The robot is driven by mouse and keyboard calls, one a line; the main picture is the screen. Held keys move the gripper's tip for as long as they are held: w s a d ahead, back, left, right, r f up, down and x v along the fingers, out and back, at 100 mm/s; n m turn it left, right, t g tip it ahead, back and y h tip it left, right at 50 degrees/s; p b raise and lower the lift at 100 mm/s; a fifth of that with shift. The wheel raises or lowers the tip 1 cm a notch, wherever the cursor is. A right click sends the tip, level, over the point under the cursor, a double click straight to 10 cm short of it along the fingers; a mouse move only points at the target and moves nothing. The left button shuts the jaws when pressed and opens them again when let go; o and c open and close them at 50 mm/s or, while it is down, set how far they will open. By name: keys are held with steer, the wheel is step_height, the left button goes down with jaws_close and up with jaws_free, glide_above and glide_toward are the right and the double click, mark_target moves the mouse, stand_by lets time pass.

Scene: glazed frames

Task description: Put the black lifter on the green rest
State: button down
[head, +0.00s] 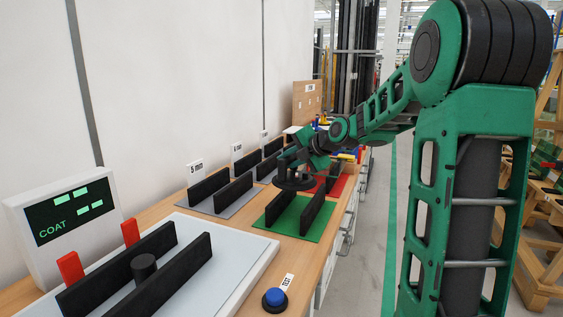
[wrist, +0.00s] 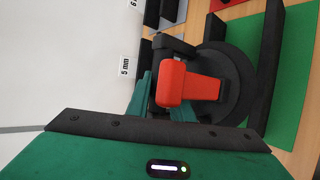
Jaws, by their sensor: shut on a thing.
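The black lifter (head: 293,184) has a round black disc and, in the wrist view, a red lever (wrist: 180,85) on top of the black body (wrist: 228,85). My gripper (head: 298,165) is shut on the lifter's upper part; the lever and body hide much of the grip in the wrist view. The green rest (head: 288,219) is a green plate with two upright black rails. In the head view the lifter appears over the far left part of this rest, its disc roughly level. I cannot tell whether it touches the rails. The rest also shows at the right of the wrist view (wrist: 289,85).
A grey railed plate (head: 217,205) marked 5 mm lies left of the green rest. A red plate (head: 338,187) lies beyond. Nearer are a pale railed tray (head: 235,258), a COAT display (head: 68,222) and a blue button (head: 274,298). A white wall bounds the left.

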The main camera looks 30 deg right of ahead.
mark_target(292, 170)
steer(key=w+d+f, duration=0.2)
steer(key=w+d, duration=0.1)
steer(key=shift+d+f, duration=0.2)
steer(key=shift+f, duration=2.05)
steer(key=c, duration=1.6)
jaws_free()
steer(key=shift+s+f, duration=0.1)
steer(key=shift+o, duration=0.2)
